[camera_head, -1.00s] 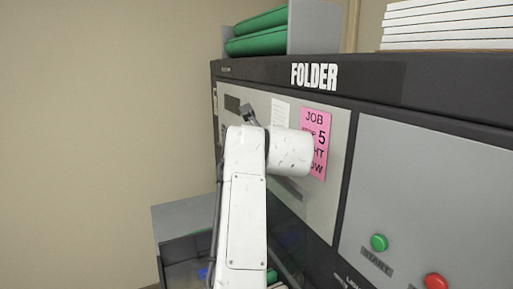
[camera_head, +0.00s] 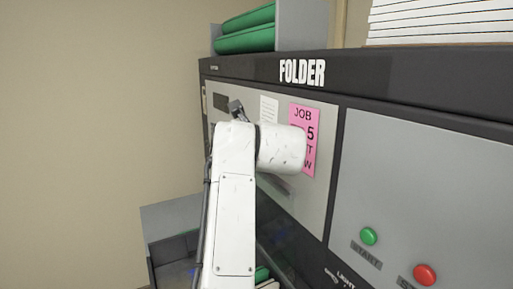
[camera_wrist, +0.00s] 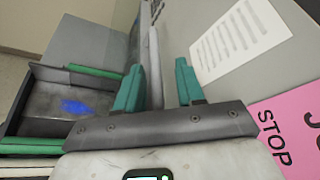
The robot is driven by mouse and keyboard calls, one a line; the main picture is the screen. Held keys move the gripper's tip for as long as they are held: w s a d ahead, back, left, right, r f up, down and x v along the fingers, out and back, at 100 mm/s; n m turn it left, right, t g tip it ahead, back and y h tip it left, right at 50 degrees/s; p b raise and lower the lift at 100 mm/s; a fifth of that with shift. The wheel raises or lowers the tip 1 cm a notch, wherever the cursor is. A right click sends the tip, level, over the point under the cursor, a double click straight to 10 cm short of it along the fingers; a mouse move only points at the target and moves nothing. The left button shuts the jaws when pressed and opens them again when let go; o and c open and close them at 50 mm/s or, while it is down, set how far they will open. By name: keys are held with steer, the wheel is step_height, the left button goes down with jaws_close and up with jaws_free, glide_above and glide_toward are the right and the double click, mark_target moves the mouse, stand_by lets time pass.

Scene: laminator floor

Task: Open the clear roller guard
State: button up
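My gripper (camera_wrist: 158,84) is open in the wrist view, with two teal fingers apart. A grey upright bar (camera_wrist: 154,50) runs between them, nearer the left finger; I cannot tell whether it touches. I cannot tell whether this bar belongs to the clear roller guard, and I cannot make out the guard's clear panel for certain. In the head view my white arm covers the gripper's fingers and part of the grey front of the folder machine (camera_head: 318,205).
A pink job sheet (camera_wrist: 288,125) and a white paper (camera_wrist: 235,42) are on the panel right of my gripper. A dark tray (camera_wrist: 50,100) with green edges lies left. Green START (camera_head: 369,236) and red (camera_head: 425,275) buttons are at lower right. Green rolls (camera_head: 245,30) lie on top.

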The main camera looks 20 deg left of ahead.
steer(key=b+v, duration=0.2)
steer(key=v, duration=0.7)
steer(key=shift+s+d+r+b, duration=0.1)
steer(key=shift+s+r+b, duration=0.05)
steer(key=shift+b, duration=0.2)
